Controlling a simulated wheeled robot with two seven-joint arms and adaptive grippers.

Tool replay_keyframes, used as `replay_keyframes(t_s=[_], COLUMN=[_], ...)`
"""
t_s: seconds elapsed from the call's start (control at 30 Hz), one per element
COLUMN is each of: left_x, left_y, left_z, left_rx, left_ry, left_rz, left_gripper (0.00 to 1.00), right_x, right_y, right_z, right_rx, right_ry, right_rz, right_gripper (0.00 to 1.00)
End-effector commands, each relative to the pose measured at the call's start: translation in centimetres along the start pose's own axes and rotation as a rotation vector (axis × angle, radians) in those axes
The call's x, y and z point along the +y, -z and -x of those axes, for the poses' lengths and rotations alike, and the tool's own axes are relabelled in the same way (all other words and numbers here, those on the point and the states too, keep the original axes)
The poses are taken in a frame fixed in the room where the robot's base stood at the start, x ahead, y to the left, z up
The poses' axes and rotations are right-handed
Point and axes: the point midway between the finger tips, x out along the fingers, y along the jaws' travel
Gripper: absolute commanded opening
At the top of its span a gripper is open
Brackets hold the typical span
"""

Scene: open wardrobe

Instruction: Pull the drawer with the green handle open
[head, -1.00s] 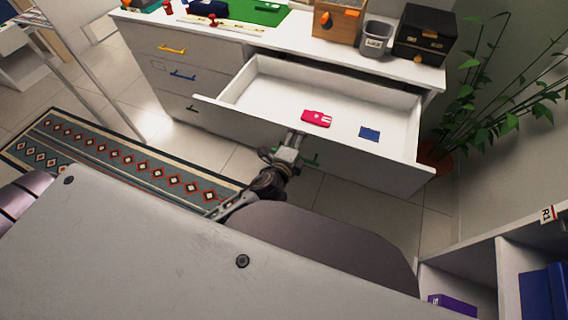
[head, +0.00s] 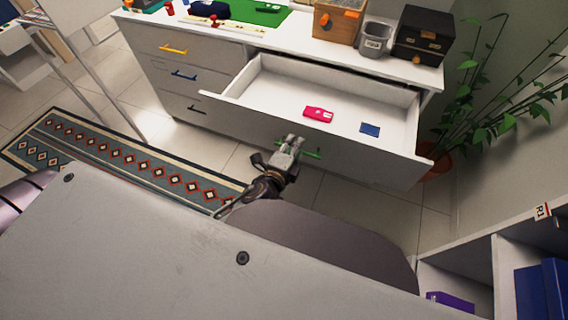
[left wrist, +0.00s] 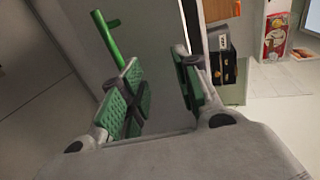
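The drawer (head: 365,168) with the green handle (head: 312,154) stands pulled well out of the white cabinet, its inside exposed. My left gripper (head: 293,141) is in front of the drawer face, over the middle of the handle in the head view. In the left wrist view its green-padded fingers (left wrist: 158,80) are spread apart with nothing between them. The green handle (left wrist: 107,38) there lies beyond and to the left of the left finger, which hides its lower end. Contact with the handle cannot be told. My right gripper is not in view.
A pink item (head: 318,114) and a blue item (head: 370,129) lie in the drawer. A plant (head: 490,110) stands to the right. A patterned rug (head: 120,160) lies at left. A shelf (head: 480,265) is at lower right. Tiled floor shows before the cabinet.

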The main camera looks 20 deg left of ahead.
Motion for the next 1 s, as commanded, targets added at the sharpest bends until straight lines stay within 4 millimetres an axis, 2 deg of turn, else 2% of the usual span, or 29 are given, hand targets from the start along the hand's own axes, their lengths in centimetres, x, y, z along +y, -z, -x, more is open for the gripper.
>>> replay_keyframes(t_s=[1.0], left_x=[0.8], left_y=[0.0], left_z=[4.4], left_rx=[0.0], left_ry=[-0.009], left_rz=[0.001], left_gripper=[0.32], right_x=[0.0], right_y=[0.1], right_z=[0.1], right_rx=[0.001], right_ry=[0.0], right_rz=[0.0], right_gripper=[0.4])
